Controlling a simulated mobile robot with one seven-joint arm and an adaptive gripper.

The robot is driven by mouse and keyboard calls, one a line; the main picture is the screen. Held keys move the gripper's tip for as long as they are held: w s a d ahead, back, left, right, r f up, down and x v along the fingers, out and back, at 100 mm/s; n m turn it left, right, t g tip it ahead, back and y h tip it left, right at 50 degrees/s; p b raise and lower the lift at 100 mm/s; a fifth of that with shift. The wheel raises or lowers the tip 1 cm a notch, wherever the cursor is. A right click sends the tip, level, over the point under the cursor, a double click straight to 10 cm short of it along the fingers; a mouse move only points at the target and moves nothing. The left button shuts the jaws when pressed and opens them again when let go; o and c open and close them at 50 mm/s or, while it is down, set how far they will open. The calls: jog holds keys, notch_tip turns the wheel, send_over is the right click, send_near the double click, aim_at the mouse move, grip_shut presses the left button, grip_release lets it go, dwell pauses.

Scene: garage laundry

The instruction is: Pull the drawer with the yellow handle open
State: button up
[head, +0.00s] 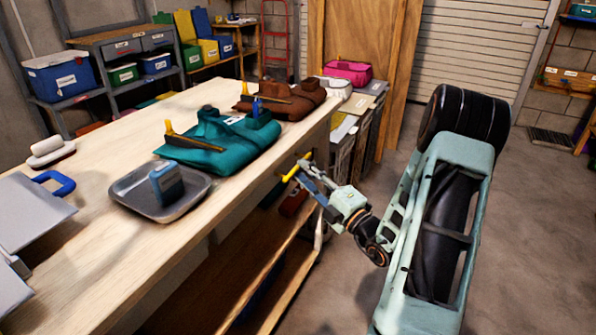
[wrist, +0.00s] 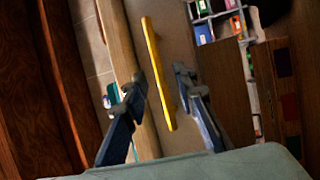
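The yellow handle (wrist: 158,75) is a long thin bar on a pale drawer front (wrist: 183,45) in the wrist view. My gripper (wrist: 158,85) is open, with one dark finger on each side of the bar, and neither finger visibly touches it. In the head view the yellow handle (head: 291,173) shows small under the edge of the wooden workbench, by the fingertips of my gripper (head: 303,172). The drawer appears shut, though its front is mostly hidden in the head view.
The workbench (head: 85,255) carries a teal bag (head: 225,142), a brown bag (head: 290,100) and a grey tray (head: 185,212) holding a blue item. An open lower shelf (head: 265,285) runs below. Stacked panels (head: 345,135) stand past the bench end. The floor at right (head: 525,240) is clear.

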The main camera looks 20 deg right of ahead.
aim_at(298, 167)
jog(key=shift+x, duration=1.65)
jog(key=shift+c, duration=0.2)
grip_shut()
